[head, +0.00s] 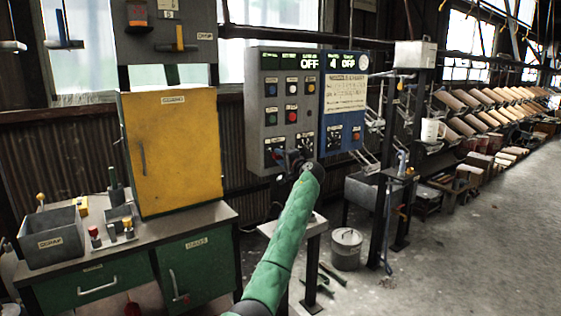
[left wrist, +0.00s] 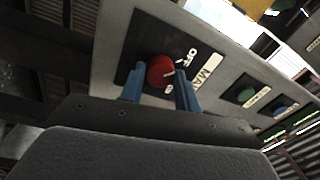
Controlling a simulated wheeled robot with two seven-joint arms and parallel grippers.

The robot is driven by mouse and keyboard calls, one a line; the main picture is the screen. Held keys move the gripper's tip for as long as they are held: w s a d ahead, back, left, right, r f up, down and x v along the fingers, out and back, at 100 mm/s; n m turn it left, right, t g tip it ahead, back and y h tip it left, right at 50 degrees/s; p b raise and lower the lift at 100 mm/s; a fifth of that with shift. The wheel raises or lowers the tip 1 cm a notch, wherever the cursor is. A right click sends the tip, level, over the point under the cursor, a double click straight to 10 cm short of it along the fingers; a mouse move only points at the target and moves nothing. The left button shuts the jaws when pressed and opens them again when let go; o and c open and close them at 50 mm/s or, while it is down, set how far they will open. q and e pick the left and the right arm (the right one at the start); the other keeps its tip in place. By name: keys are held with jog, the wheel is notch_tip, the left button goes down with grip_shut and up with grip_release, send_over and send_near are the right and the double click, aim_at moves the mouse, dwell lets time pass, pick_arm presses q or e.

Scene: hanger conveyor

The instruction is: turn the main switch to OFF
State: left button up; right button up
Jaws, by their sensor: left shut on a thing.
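The main switch is a red round knob (left wrist: 160,72) on a dark plate in the left wrist view. The plate has OFF lettering beside the knob and a MAIN label (left wrist: 205,75). A pale mark shows on the knob's right side, below the OFF lettering. My left gripper (left wrist: 160,84) has its blue fingers on either side of the knob and is shut on it. My right gripper is in neither view.
Green (left wrist: 246,93) and blue (left wrist: 279,111) buttons sit along the panel beyond the switch. A blue panel (head: 345,95) adjoins the grey one; displays above both read OFF. A yellow cabinet (head: 180,140) stands left on a bench. Open floor lies right.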

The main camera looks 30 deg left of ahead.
pick_arm(q)
jog(key=shift+f, duration=0.2)
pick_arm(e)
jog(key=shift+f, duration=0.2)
pick_arm(q)
jog(key=o, duration=1)
jog(key=shift+r, duration=0.1)
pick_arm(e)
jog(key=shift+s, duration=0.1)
pick_arm(q)
jog(key=shift+d, duration=0.25)
jog(key=b+v, duration=0.1)
jog(key=v, duration=0.6)
jog(key=shift+s+d, duration=0.1)
jog(key=shift+s, duration=0.05)
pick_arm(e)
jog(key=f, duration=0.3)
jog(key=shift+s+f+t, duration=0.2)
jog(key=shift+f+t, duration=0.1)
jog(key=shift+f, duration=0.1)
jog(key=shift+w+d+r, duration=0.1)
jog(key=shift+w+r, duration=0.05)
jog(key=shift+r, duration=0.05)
